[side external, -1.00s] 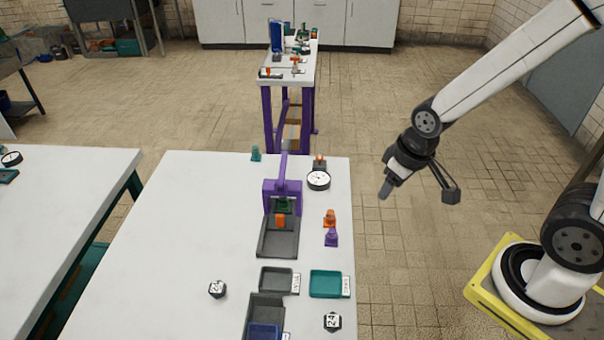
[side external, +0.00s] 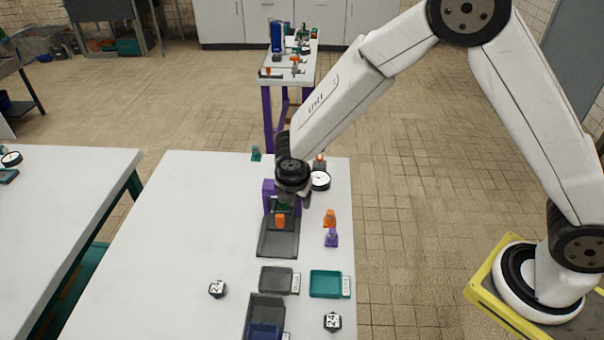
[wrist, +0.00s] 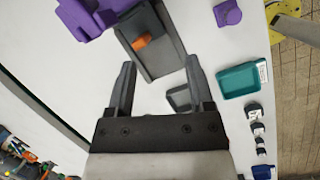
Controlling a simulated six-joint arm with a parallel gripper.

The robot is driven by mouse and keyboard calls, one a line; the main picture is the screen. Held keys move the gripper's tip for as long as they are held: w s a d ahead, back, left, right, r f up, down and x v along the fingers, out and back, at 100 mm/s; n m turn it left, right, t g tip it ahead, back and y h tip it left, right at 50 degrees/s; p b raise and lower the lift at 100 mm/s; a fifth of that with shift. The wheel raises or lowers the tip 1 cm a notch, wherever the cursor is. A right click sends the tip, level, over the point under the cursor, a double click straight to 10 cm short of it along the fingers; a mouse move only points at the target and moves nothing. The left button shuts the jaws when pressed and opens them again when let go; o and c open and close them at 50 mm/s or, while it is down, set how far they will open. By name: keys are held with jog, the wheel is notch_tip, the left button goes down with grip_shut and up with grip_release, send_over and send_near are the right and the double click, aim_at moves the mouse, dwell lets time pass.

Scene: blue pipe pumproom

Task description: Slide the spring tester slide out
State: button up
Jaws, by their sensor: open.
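The spring tester is a purple frame (side external: 268,192) on a dark grey tray-like base (side external: 277,244). Its slide shows as a dark green part (side external: 283,207) under the frame with an orange handle (side external: 281,221) at the front. In the wrist view the orange handle (wrist: 144,41) lies over the grey base (wrist: 165,65), with the purple frame (wrist: 85,15) at upper left. My gripper (wrist: 159,62) is open and empty, its fingers either side of the handle's line but apart from it. In the side view my wrist hides the frame's upper part, and the fingertips are unclear.
A dial gauge (side external: 320,180), an orange piece (side external: 329,216) and a purple piece (side external: 331,238) stand to the right. The table's left part is mostly clear.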

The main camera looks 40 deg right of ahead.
aim_at(279, 216)
jog(key=w+a+f+n, duration=0.1)
jog(key=n, duration=0.1)
jog(key=w+a+f+n, duration=0.1)
jog(key=a+f+n, duration=0.1)
jog(key=shift+w+a+n+t+h, duration=0.2)
jog(key=shift+n+t+h, duration=0.1)
jog(key=shift+f, duration=0.1)
jog(key=shift+x, duration=3.75)
jog(key=shift+d, duration=0.1)
grip_shut()
